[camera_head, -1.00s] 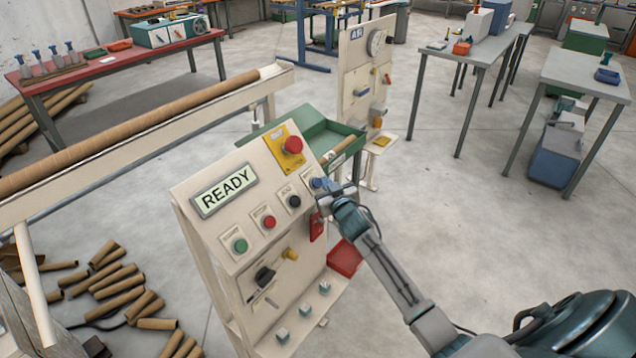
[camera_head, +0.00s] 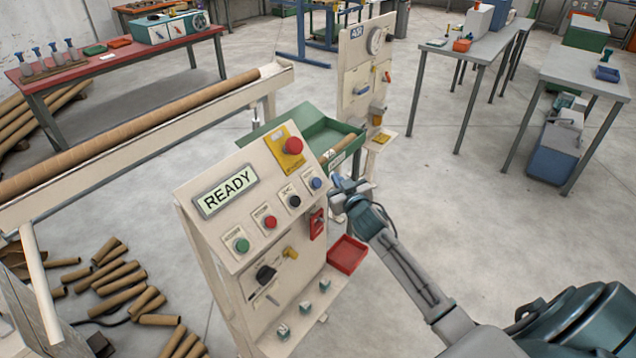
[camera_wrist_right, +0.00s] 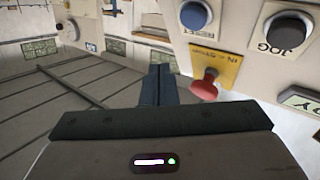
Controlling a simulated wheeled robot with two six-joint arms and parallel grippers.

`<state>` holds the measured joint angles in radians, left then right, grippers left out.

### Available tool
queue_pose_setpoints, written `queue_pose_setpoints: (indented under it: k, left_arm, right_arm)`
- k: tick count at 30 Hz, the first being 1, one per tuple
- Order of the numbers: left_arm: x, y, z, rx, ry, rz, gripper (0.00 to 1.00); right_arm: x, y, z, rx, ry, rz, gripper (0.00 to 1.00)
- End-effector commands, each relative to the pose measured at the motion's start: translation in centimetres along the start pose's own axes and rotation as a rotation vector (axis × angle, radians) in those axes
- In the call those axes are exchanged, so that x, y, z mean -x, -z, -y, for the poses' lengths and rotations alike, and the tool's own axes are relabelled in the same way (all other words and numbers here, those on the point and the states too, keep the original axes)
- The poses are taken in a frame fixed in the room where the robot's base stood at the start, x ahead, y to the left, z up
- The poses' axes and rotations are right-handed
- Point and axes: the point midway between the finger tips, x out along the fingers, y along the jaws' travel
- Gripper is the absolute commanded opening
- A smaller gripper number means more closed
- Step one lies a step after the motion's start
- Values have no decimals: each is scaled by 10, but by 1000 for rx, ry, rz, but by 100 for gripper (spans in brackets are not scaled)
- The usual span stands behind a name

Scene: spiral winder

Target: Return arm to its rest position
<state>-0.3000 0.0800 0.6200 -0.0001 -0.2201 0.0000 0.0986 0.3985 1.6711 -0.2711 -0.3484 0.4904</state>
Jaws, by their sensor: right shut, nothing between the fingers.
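My right arm reaches in from the lower right in the head view. Its gripper (camera_head: 338,190) is shut and empty, just to the right of the control panel (camera_head: 225,232), near the blue button (camera_head: 316,183). In the right wrist view the closed fingers (camera_wrist_right: 158,85) point forward with the panel at the right. The blue button (camera_wrist_right: 194,15), the JOG button (camera_wrist_right: 288,32) and a red knob on a yellow plate (camera_wrist_right: 205,85) show there. A gap shows between the fingers and the red knob. My left gripper is out of view.
The panel display (camera_head: 225,192) reads READY. A green tray (camera_head: 318,132) and an upright gauge board (camera_head: 362,85) stand behind the gripper. A red bin (camera_head: 347,255) sits below it. Open floor (camera_head: 450,215) lies to the right, with grey tables beyond.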

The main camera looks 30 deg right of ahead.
Motion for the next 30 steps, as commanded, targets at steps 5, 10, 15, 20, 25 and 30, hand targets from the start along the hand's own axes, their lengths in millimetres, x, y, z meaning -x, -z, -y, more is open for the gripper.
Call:
queue_pose_setpoints:
  k: [5,10,15,20,25,30]
  left_arm:
    - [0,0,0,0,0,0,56]
    - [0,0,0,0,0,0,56]
    - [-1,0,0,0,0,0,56]
    - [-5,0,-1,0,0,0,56]
    - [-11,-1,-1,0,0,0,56]
    - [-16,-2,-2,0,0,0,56]
  right_arm:
    - [0,0,0,0,0,0,0]
    - [0,0,0,0,0,0,0]
    - [0,-9,1,0,0,14,0]
    - [6,-78,7,6,4,121,0]
    - [36,-203,21,18,16,321,0]
    - [89,-322,37,30,38,518,0]
